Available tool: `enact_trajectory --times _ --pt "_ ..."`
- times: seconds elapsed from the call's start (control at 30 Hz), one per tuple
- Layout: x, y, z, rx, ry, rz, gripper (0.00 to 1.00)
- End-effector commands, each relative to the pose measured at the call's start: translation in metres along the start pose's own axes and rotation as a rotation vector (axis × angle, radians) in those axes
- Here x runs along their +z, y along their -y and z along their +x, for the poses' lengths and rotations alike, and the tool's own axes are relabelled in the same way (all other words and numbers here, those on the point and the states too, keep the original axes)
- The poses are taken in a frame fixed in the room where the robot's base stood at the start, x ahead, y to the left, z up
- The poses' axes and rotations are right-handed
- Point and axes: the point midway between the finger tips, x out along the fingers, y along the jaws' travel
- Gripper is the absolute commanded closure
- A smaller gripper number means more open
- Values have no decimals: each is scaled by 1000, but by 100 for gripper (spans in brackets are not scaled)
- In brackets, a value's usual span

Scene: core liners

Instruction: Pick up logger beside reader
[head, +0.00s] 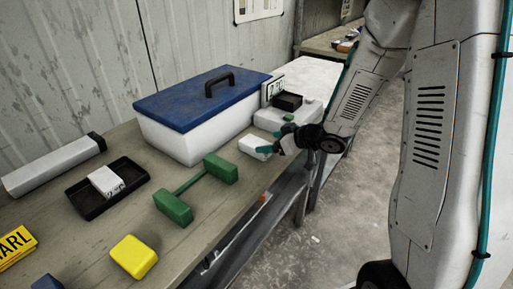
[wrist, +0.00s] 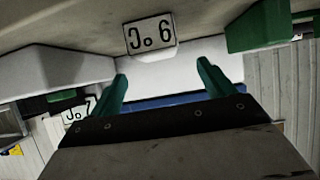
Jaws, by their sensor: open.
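A small white block (head: 255,148), which looks like the logger, lies on the bench near its right edge, beside the white cooler. In the wrist view a white block with a dark-lettered label (wrist: 150,35) shows just beyond my fingertips, slightly left of centre. My gripper (head: 278,143) is open at the block's right side, with its teal fingers pointing at it. The fingers also show in the wrist view (wrist: 162,70), apart, with nothing clearly held. A white device with a dark top (head: 288,116), possibly the reader, stands behind my gripper and partly hides behind it.
A white cooler (head: 185,143) with a blue lid fills the back of the bench. A green dumbbell-shaped piece (head: 174,207), a black tray (head: 90,206) with a white labelled block, a yellow block (head: 134,257) and a long white box (head: 50,165) lie leftward. Floor is open right of the bench.

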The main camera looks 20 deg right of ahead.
Motion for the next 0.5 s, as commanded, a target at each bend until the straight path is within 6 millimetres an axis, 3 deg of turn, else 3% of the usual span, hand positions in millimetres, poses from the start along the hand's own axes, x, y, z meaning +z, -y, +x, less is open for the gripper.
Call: enact_trajectory --times 0.5 --pt "4 -3 66 -9 -4 0 19"
